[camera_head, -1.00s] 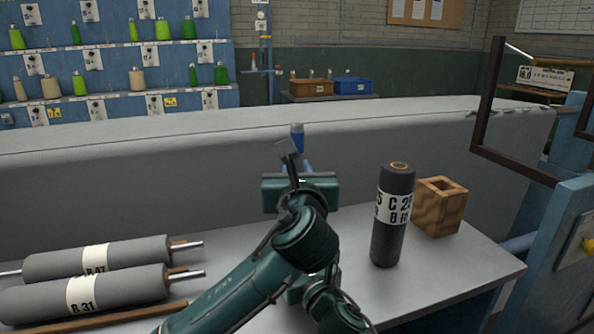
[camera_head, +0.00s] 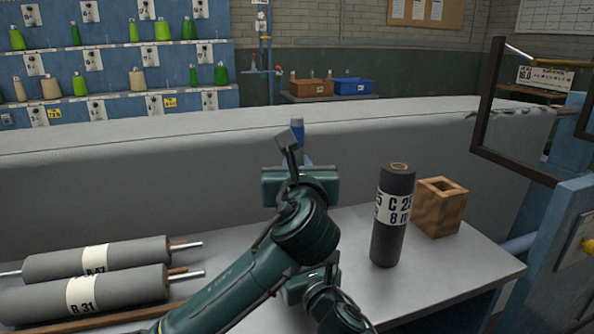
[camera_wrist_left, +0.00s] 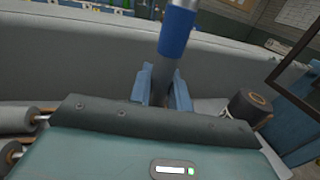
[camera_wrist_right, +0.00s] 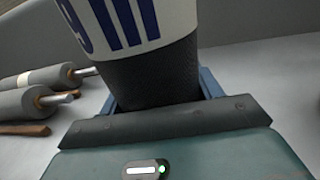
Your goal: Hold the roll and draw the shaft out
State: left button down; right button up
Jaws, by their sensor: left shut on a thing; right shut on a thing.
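The shaft (camera_wrist_left: 172,50) is grey with a blue band and stands nearly upright in the left wrist view. My left gripper (camera_wrist_left: 163,92) is shut on it below the band. In the head view the blue band (camera_head: 297,130) shows just above that gripper. The roll (camera_wrist_right: 155,75) is dark with a white label and blue print; it fills the middle of the right wrist view. My right gripper (camera_wrist_right: 160,97) is shut around it below the label. In the head view my left arm hides this roll, so I cannot tell whether shaft and roll still overlap.
Another dark roll (camera_head: 387,243) stands upright on the grey table (camera_head: 470,262), beside a wooden block with a square hole (camera_head: 440,208). Two rolls with shafts, the rear (camera_head: 55,264) and front (camera_head: 130,287), lie at left. A dark frame (camera_head: 490,100) rises at right.

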pick_arm(q)
notch_tip(320, 180, up, 25)
dwell(3.2)
pick_arm(e)
jog(key=o, duration=1.5)
jog(key=v, duration=1.2)
jog(key=shift+s, duration=0.1)
